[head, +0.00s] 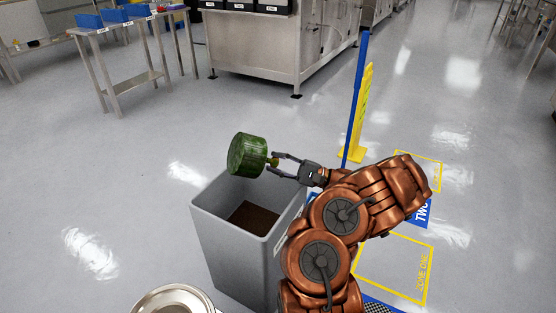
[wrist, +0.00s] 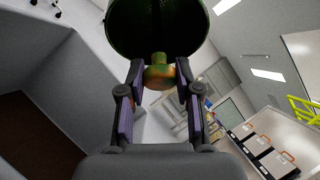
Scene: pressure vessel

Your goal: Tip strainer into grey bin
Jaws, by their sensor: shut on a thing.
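The strainer is a green, drum-shaped thing (head: 247,155) with a small yellowish knob. My gripper (head: 274,163) is shut on that knob and holds the strainer on its side, above the far part of the grey bin's opening. In the wrist view the strainer (wrist: 157,25) fills the top middle, its knob between my two fingers (wrist: 158,78). The grey bin (head: 215,235) is tall, square and open, with brown material (head: 254,217) at its bottom. The strainer's inside is hidden in the head view.
A round metal lid or vessel top (head: 172,300) stands at the front, left of the bin. A blue post (head: 355,95) and a yellow sign (head: 361,115) stand behind my arm. Steel tables (head: 130,50) are at the back left.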

